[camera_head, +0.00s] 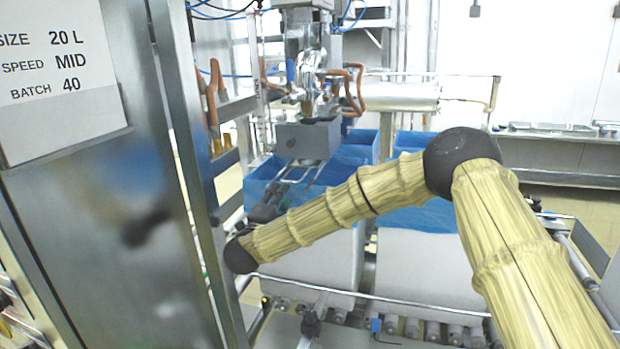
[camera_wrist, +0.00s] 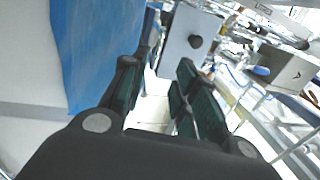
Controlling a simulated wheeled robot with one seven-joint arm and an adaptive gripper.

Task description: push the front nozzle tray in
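A grey box-shaped part that looks like the front nozzle tray (camera_head: 305,139) sits under the filling head, with metal rods below it on the near side. In the wrist view, a grey panel with a round black knob (camera_wrist: 195,42) lies just beyond my fingertips; I take it for the tray's front, but cannot be sure. My gripper (camera_head: 268,208) is partly hidden behind my arm, low and left of the tray. In the wrist view my gripper (camera_wrist: 162,75) has its fingers apart with nothing between them. It looks apart from the panel.
Blue-lined white boxes (camera_head: 312,262) stand on a roller conveyor (camera_head: 400,327) below. A blue liner (camera_wrist: 100,45) is close on the left in the wrist view. A steel cabinet (camera_head: 95,220) blocks the left. Orange hoses (camera_head: 352,88) hang by the filling head.

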